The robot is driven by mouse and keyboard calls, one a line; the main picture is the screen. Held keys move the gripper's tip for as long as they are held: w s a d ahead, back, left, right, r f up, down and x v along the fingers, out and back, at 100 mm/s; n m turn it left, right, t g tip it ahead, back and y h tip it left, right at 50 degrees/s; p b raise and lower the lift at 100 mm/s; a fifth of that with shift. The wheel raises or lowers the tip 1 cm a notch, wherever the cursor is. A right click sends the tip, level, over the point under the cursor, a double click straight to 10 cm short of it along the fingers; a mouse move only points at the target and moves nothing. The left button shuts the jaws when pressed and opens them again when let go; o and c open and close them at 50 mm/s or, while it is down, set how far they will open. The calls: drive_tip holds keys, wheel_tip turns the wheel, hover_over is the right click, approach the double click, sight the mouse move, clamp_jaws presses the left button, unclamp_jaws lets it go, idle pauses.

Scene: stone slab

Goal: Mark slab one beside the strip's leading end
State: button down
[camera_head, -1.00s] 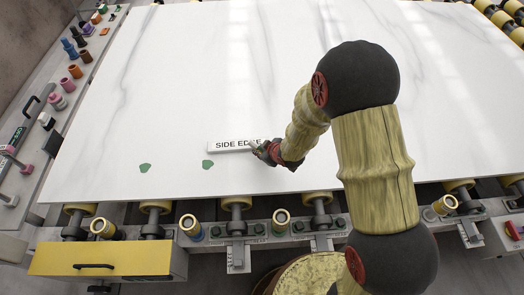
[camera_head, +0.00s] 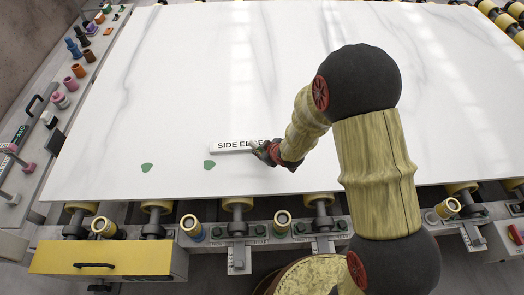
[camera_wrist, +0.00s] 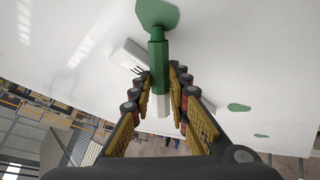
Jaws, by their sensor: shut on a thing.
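The white strip (camera_head: 228,147) lettered "SIDE EDGE" lies on the pale veined slab (camera_head: 190,80) near its front edge. My gripper (camera_head: 257,147) is at the strip's right end, partly covering it. In the wrist view my gripper (camera_wrist: 164,90) is shut on a green marker (camera_wrist: 158,55) with a white lower part. A green patch (camera_wrist: 157,12) shows at the marker's far end; I cannot tell whether it touches the slab. The strip (camera_wrist: 128,56) passes behind the marker. Two green marks, a left one (camera_head: 146,167) and a right one (camera_head: 209,165), are on the slab.
Rollers (camera_head: 237,204) and a rail run along the slab's front edge. A yellow drawer (camera_head: 95,259) is at the front left. A side ledge at the left holds several coloured bits (camera_head: 78,71) and a black handle (camera_head: 42,98). The slab's left and back areas are clear.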

drive_tip(key=shift+w+a, duration=0.3)
drive_tip(key=shift+a, duration=0.25)
idle(0.9)
wheel_tip(320, 180, up, 7)
drive_tip(key=p, duration=0.5)
idle(0.4)
drive_tip(key=shift+w, duration=0.1)
idle(0.4)
drive_tip(key=shift+s+d+f, duration=0.15)
drive_tip(key=shift+s+d, duration=0.05)
drive_tip(key=shift+d, duration=0.1)
drive_tip(key=s+d+f+m+h+b, duration=0.1)
drive_tip(key=d, duration=0.4)
drive_tip(key=s+d+f+m+h+b, duration=0.1)
drive_tip(key=s+d+m, duration=0.1)
drive_tip(key=d, duration=0.3)
drive_tip(key=s+d+f+m+h+b, duration=0.1)
drive_tip(key=s+d+m, duration=0.1)
drive_tip(key=d, duration=0.4)
drive_tip(key=shift+s+t, duration=0.15)
drive_tip(key=shift+t, duration=0.25)
drive_tip(key=shift+d+r+h+b, duration=0.1)
drive_tip(key=shift+d+h+b, duration=0.2)
drive_tip(key=shift+d, duration=0.1)
